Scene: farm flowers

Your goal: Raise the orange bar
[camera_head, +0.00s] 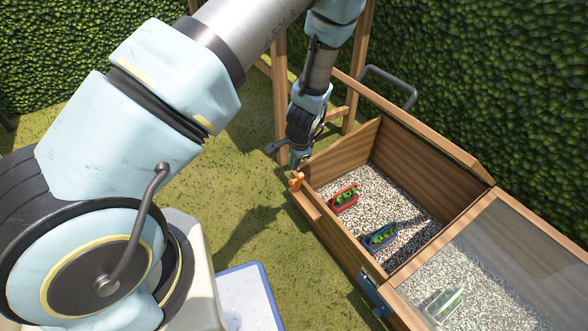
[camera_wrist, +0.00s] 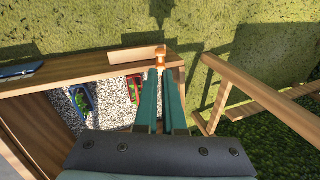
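The orange bar (camera_head: 297,181) is a small orange piece at the outer near-left corner of a wooden planter box (camera_head: 333,227). It also shows in the wrist view (camera_wrist: 160,55), on the box's wooden edge. My gripper (camera_head: 297,162) points down right at the bar in the head view. In the wrist view its two teal fingers (camera_wrist: 162,72) have a narrow gap between them, and their tips reach the bar. Whether the fingertips touch the bar is not clear, and its lower part is partly hidden by them.
The box holds gravel with a red planter (camera_head: 344,198) and a blue planter (camera_head: 381,237), both with green plants. A clear-paned lid section (camera_head: 520,250) covers its right part. A wooden frame (camera_head: 280,95) stands behind my gripper. Hedges close off the back; grass is open at left.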

